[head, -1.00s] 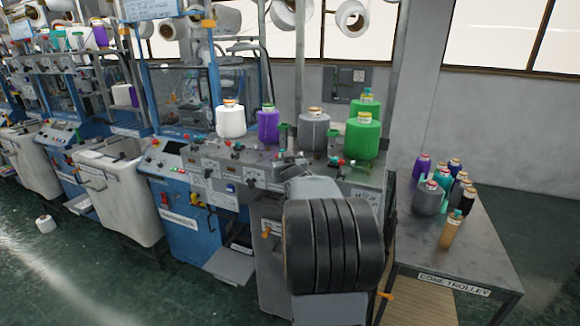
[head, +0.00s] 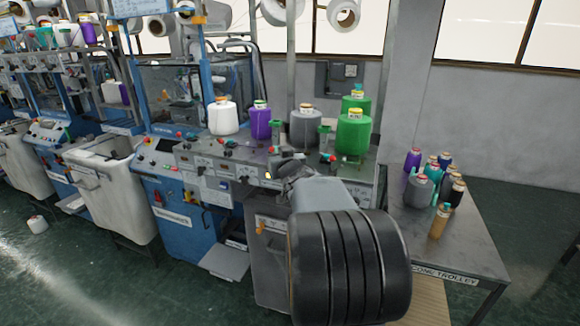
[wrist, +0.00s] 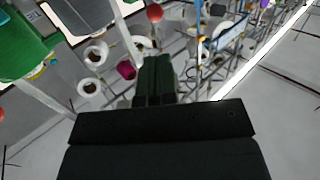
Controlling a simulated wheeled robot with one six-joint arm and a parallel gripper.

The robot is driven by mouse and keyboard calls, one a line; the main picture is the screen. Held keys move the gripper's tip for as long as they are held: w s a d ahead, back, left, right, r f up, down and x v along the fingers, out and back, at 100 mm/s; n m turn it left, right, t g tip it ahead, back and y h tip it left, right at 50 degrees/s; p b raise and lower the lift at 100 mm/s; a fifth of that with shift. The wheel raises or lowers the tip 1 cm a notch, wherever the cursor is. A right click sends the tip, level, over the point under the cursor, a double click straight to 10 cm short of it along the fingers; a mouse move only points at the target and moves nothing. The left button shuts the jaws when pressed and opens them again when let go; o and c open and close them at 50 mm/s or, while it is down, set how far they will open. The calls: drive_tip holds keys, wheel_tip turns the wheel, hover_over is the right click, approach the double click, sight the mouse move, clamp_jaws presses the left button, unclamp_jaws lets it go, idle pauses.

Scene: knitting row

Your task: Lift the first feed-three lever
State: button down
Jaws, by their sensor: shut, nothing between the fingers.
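The knitting machine's front panel (head: 215,158) carries several small coloured knobs and labels, too small to read. A red-topped piece (head: 327,158) stands at the panel's right end, in front of the green cones. I cannot tell which part is the first feed-three lever; my arm covers some of the panel. My gripper (head: 284,172) is over the right part of the panel, its fingers hard to make out there. In the wrist view my gripper (wrist: 156,75) has its dark fingers together and empty. A red ball (wrist: 155,13) shows beyond the fingertips, apart from them.
White (head: 223,117), purple (head: 260,122), grey (head: 304,127) and green (head: 353,134) cones stand on top behind the panel. A cone trolley (head: 465,240) with several cones stands at right. White bins (head: 105,190) stand at left. Green floor is open at front left.

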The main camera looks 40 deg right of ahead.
drive_tip(key=r+v, duration=0.1)
drive_tip(key=v, duration=0.6)
drive_tip(key=shift+s, duration=0.35)
drive_tip(key=s+f+m+g+h, duration=0.1)
drive_tip(key=s+f+m+g, duration=0.1)
drive_tip(key=s+f+g, duration=0.55)
drive_tip(key=s+a+f+n+g+y, duration=0.1)
drive_tip(key=a+f+n+y, duration=0.1)
drive_tip(key=a, duration=0.6)
drive_tip(key=s+a+f+n+g+y, duration=0.2)
drive_tip(key=a+f+y, duration=0.1)
drive_tip(key=a, duration=0.6)
drive_tip(key=s+a+f+n+g+y, duration=0.1)
drive_tip(key=s+a+f+n+y, duration=0.1)
drive_tip(key=a, duration=0.6)
drive_tip(key=shift+a+f+n+y, duration=0.3)
drive_tip(key=shift+f, duration=0.15)
